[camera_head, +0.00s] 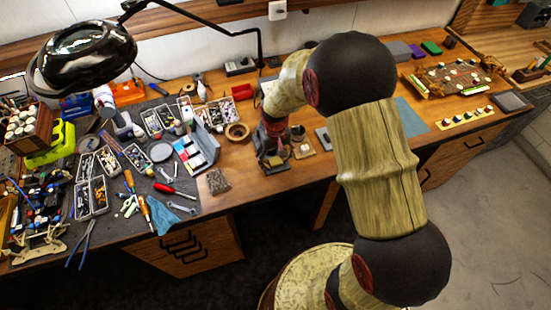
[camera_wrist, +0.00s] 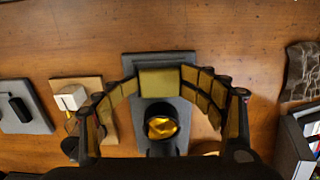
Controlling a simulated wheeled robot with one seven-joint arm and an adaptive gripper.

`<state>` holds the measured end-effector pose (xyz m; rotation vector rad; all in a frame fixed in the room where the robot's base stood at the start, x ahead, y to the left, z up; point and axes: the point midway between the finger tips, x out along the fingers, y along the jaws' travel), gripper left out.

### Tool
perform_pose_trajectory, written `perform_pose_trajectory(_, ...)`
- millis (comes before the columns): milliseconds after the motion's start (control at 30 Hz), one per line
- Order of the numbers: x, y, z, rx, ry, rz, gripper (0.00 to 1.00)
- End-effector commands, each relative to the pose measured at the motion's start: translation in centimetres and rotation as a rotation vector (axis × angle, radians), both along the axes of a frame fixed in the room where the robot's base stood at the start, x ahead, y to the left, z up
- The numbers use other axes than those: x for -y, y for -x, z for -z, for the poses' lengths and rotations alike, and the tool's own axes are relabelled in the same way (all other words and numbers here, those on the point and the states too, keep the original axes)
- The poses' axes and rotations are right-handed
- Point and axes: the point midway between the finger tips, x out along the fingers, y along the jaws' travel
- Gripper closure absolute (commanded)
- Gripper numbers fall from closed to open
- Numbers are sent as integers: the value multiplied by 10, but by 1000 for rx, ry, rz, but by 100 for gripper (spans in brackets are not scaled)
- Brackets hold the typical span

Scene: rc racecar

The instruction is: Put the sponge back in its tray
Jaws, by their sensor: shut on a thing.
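My gripper (camera_wrist: 160,82) has its segmented fingers curved in from both sides. Their tips are shut on a small tan sponge (camera_wrist: 158,83) in the wrist view. Beneath the sponge is a grey slab-like base (camera_wrist: 155,60), which carries a black round cup (camera_wrist: 160,127) with amber filling. The sponge overlaps this base in the picture; I cannot tell whether it touches it.
A wooden tile with a white cube (camera_wrist: 72,97) lies close left in the wrist view, with a grey pad (camera_wrist: 30,118) beyond. A brown textured block (camera_wrist: 302,70) lies right.

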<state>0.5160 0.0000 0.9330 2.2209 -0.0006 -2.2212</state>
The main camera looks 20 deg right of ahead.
Motion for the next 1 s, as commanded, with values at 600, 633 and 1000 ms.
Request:
perform_pose_trajectory(600, 1, 5, 2, -12, 0, 0, 45)
perform_pose_trajectory(633, 1, 5, 2, -12, 0, 0, 45)
perform_pose_trajectory(1000, 0, 1, -42, -2, 0, 0, 45)
